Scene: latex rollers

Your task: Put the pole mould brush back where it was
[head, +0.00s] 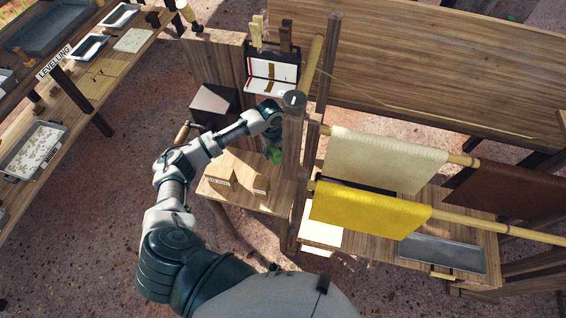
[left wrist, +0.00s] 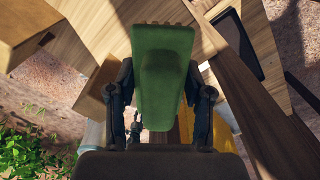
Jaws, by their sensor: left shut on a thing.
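The green brush (left wrist: 160,80) is between the two dark fingers of my left gripper (left wrist: 158,92), which is shut on it. Its broad green top faces the wrist camera, and its underside is hidden. In the head view the brush shows as a small green patch (head: 276,156) under my left wrist, beside a wooden post (head: 292,140) and above a small wooden table (head: 245,199). I cannot tell whether it touches the post or anything below it. My right gripper is not in view.
Wooden pieces (head: 261,185) stand on the small table, one with a label too small to read. A dark box (head: 214,104) with a crank is at left. Cream (head: 385,160) and yellow (head: 365,212) sheets hang over poles at right.

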